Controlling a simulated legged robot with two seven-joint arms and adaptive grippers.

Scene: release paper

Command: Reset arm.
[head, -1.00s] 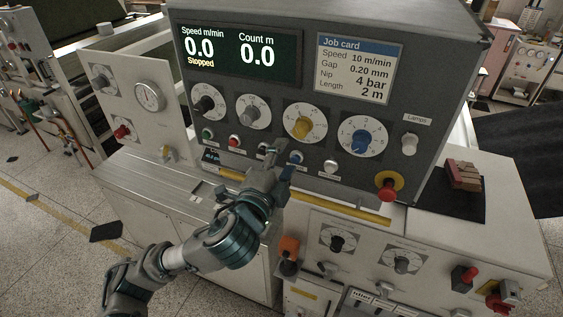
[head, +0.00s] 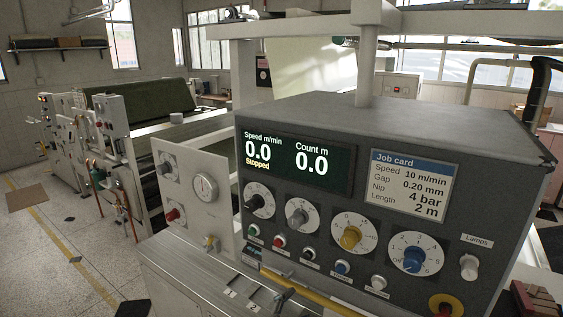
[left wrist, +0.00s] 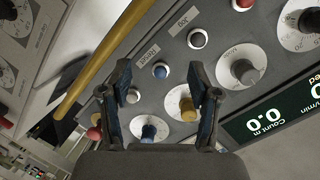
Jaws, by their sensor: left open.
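My left gripper is open in the left wrist view (left wrist: 162,98), with two dark, blue-lined fingers apart and nothing between them. The grey control console fills the background behind the fingers, turned upside down. In the head view only a small dark part, which seems to be the tip of my left gripper (head: 285,294), shows at the bottom edge. It is in front of the console (head: 400,125), below its row of buttons. The rest of my left arm is out of the head view. My right gripper is in neither view.
The console display (head: 296,163) reads 0.0 and Stopped. Below are several dials, including a blue knob (head: 414,258), and push buttons. A yellow rail (head: 300,293) runs along the front.

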